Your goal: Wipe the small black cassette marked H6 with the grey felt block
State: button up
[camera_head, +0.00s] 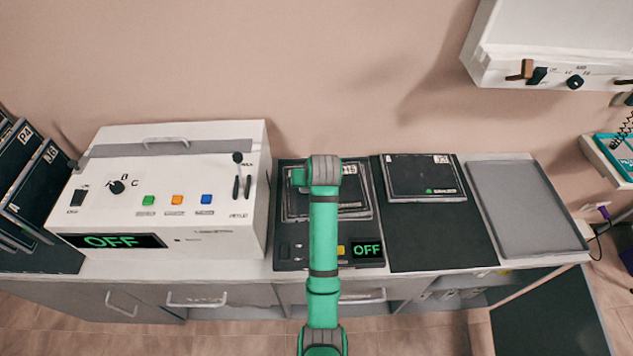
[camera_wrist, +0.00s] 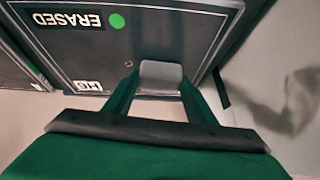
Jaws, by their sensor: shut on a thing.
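My gripper (camera_wrist: 155,95) is shut on the grey felt block (camera_wrist: 161,74), seen between its green fingers in the wrist view. Below is a black cassette (camera_wrist: 150,35) with a green dot, an upside-down ERASED label and a small white tag too blurred to read surely. The block is over the cassette's tag-side edge; I cannot tell whether it touches. In the head view this cassette (camera_head: 357,207) appears to lie on the dark unit with an OFF display, partly hidden by my arm. My gripper is mostly hidden there.
A second black cassette (camera_head: 420,177) lies on a dark mat (camera_head: 440,245) to the right. Beyond it is an empty grey tray (camera_head: 525,210). A white machine (camera_head: 165,195) showing OFF stands left, beside upright black cassettes (camera_head: 35,195). A white wall box (camera_head: 550,50) hangs upper right.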

jog(key=shift+r, duration=3.05)
jog(key=shift+r, duration=1.5)
jog(key=shift+f, duration=0.15)
